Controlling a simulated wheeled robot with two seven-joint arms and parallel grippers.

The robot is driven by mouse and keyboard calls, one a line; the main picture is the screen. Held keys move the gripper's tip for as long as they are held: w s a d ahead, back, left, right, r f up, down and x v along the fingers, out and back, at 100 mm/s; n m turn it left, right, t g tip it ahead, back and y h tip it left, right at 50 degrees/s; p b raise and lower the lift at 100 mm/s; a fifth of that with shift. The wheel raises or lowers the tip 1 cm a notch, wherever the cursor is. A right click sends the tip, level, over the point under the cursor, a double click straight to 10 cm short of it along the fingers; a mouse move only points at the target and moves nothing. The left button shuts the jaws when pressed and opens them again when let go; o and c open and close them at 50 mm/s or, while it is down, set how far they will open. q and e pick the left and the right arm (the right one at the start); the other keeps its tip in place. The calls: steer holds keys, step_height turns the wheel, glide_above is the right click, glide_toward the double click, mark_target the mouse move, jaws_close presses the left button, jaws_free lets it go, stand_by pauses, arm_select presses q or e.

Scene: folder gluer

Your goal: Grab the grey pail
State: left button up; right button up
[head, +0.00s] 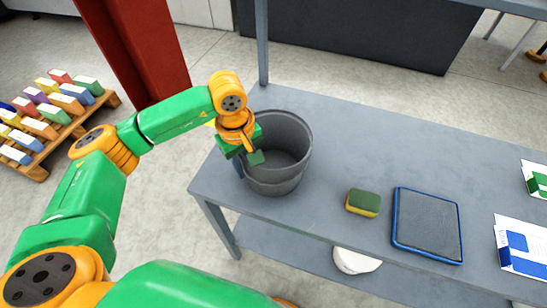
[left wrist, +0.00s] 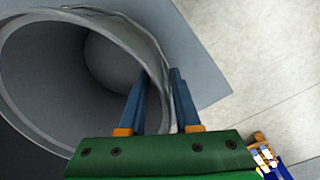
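The grey pail (head: 288,165) stands upright on the left end of the grey table, its open mouth facing up. My left gripper (head: 246,158) is at the pail's left rim. In the left wrist view the pail (left wrist: 40,70) fills the upper left. The blue fingers of my left gripper (left wrist: 160,95) straddle the pail's wall, one inside the mouth and one outside. A gap shows between the fingers, with the rim in it, and they look open. My right gripper is not in view.
On the grey table (head: 330,120), right of the pail, lie a green and yellow sponge (head: 363,203), a blue-edged dark pad (head: 427,225) and printed cartons (head: 522,247). A grey post (head: 262,45) rises behind the pail. A pallet of colored boxes (head: 45,120) is at far left.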

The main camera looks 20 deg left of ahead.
arm_select(q)
jaws_close()
stand_by(1.2)
